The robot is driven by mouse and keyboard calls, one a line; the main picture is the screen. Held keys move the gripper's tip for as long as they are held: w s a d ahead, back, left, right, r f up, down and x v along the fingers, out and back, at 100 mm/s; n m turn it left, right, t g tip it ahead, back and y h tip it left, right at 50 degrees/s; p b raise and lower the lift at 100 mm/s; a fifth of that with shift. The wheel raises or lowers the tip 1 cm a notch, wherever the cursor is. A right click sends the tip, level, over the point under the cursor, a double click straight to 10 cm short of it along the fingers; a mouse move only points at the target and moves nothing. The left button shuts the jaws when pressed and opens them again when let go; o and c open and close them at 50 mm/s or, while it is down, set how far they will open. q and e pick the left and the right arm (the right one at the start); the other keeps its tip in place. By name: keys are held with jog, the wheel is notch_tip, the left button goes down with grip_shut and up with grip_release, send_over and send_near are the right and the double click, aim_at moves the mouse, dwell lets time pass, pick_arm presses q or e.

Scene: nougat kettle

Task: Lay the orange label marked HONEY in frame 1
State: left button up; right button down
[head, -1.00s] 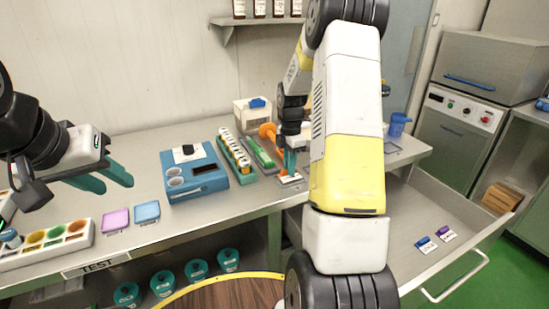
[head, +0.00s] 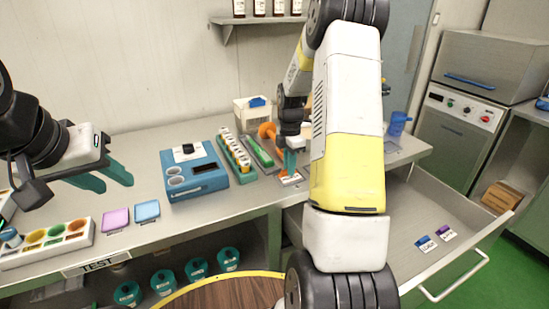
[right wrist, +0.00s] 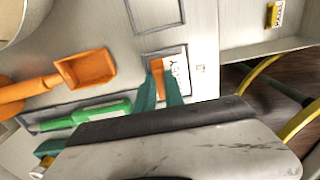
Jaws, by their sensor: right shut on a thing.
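The orange label (right wrist: 156,68) has an orange grip tab and a white plate with dark lettering, partly hidden; only the end, "EY", is readable. My right gripper (right wrist: 161,90) has its teal fingers shut on the tab. The white plate shows inside a dark rectangular outline on the steel table; I cannot tell whether it rests flat. In the head view the label (head: 291,179) is at the table's front edge, under my right gripper (head: 289,165). An empty outlined frame (right wrist: 154,13) shows beyond it in the wrist view. My left gripper (head: 118,178) is open and empty above the table's left.
A green-handled tool (right wrist: 95,116) and an orange scoop (right wrist: 85,69) lie close to my right gripper. A rack of small bottles (head: 234,153) and a blue device (head: 195,172) stand to the left. An open drawer (head: 410,215) at right holds a blue and a purple label.

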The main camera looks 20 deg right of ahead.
jog(key=shift+f, duration=0.1)
dwell(0.3)
jog(key=c, duration=1.3)
grip_release()
jog(key=shift+c, duration=0.2)
jog(key=o, duration=0.5)
jog(key=shift+o, duration=0.2)
jog(key=shift+r, duration=3.5)
